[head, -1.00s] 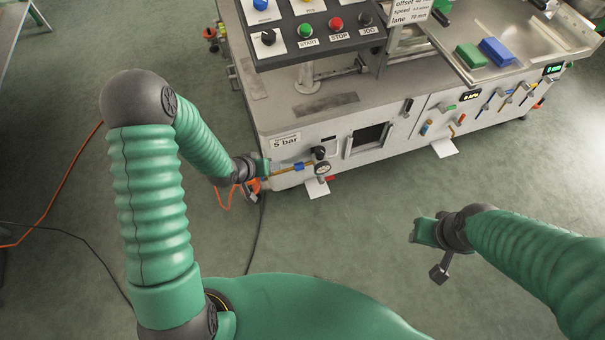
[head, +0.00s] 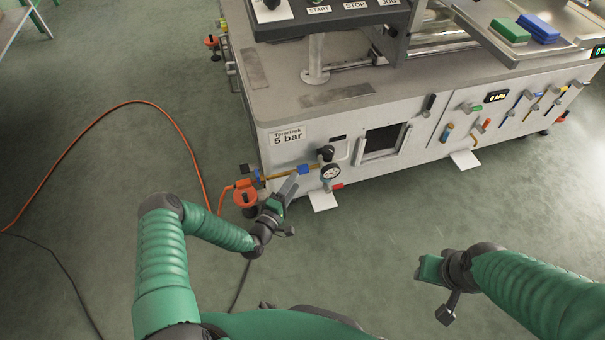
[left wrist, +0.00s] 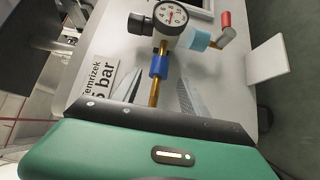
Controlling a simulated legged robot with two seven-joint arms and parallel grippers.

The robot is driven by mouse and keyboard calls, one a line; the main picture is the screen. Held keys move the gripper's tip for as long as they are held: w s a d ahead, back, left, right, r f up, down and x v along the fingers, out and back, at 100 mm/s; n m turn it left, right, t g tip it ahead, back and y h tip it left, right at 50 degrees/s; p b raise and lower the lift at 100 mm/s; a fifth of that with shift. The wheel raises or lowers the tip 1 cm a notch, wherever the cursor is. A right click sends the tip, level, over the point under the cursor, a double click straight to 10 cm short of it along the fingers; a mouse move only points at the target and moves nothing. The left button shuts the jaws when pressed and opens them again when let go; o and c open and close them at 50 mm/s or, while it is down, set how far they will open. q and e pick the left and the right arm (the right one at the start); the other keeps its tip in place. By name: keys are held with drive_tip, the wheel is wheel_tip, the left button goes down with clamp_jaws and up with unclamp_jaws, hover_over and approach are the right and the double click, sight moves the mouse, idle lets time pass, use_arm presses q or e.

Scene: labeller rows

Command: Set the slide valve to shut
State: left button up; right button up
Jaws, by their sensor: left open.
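A brass pipe (head: 284,175) runs along the machine's front left corner. A blue sleeve (head: 303,169) sits on it and appears to be the slide valve. In the left wrist view my left gripper's fingers (left wrist: 160,86) lie either side of the pipe; contact is not clear. My right gripper (head: 428,268) hangs over the floor, its jaws unclear.
A round gauge (head: 330,172) and black knob (head: 326,153) stand right of the sleeve. A red-ended handle (left wrist: 226,24) is beside the gauge. An orange fitting (head: 245,195) with an orange hose is at left. A "5 bar" label (head: 287,136) is above.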

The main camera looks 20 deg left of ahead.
sight(303, 168)
use_arm(q)
drive_tip(key=w+b, duration=0.1)
drive_tip(key=w, duration=0.2)
drive_tip(key=w+d+b, duration=0.1)
drive_tip(key=w, duration=0.2)
drive_tip(key=shift+w+d+f, duration=0.1)
drive_tip(key=shift+w+d, duration=0.05)
drive_tip(key=shift+w, duration=0.45)
clamp_jaws()
